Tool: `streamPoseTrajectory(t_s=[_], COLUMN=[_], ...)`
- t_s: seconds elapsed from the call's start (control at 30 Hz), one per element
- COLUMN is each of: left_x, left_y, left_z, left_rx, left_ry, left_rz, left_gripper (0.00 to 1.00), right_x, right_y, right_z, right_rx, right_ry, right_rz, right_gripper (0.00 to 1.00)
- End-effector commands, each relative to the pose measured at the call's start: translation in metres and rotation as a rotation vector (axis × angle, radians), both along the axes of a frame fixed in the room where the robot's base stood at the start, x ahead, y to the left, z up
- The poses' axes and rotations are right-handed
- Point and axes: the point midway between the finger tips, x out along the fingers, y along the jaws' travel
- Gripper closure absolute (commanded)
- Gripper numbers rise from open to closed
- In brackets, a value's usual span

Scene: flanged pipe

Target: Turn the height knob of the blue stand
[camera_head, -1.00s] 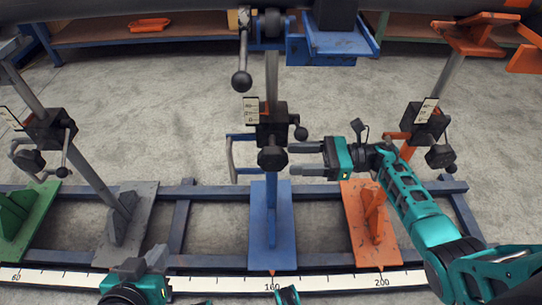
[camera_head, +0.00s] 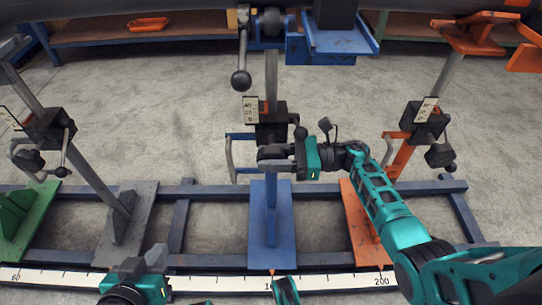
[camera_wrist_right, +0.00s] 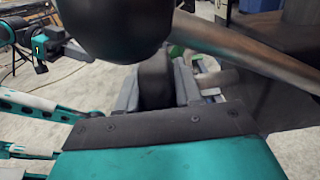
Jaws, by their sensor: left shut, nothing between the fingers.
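The blue stand (camera_head: 270,225) stands in the middle of the head view, with a black clamp block and a small white scale on its post. Its black knob faces me and is largely covered by my right gripper (camera_head: 272,158). In the right wrist view the round black knob (camera_wrist_right: 155,82) lies between the two grey fingers of that gripper. Whether both fingers press on it I cannot tell. My left gripper (camera_head: 156,257) is shut and empty at the lower left of the head view, well away from the stand.
A lever with a black ball (camera_head: 300,133) sticks out beside the clamp, close to my right gripper. A grey stand (camera_head: 125,220) is to the left and an orange stand (camera_head: 360,220) to the right. A dark pipe (camera_head: 190,5) crosses overhead. A white ruler (camera_head: 215,284) runs along the front.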

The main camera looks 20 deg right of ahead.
Motion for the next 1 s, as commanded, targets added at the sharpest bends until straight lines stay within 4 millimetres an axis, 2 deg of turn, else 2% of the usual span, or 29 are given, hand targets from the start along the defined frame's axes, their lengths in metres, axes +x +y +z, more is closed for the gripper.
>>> streamPoseTrajectory(t_s=[0.03,0.3,0.7,1.0], left_x=[-0.0001,-0.0001,-0.0001,-0.0001], left_y=[0.0,0.0001,0.0001,0.0], left_z=[-0.0001,0.0,0.0,0.0001], left_rx=[0.0,0.0,0.0,0.0], left_ry=[0.0,0.0,0.0,0.0], left_rz=[0.0,0.0,0.0,0.0], left_gripper=[1.0,1.0,1.0,1.0], right_x=[-0.0002,-0.0003,0.0005,0.0002], right_y=[-0.0002,-0.0002,-0.0015,-0.0004], right_z=[-0.0001,-0.0002,0.0,0.0001], right_rx=[0.0,0.0,-0.111,-0.12], right_ry=[0.0,0.0,0.027,0.034], right_rz=[0.0,0.001,0.001,0.0], right_gripper=[0.71,0.96,0.96,0.96])
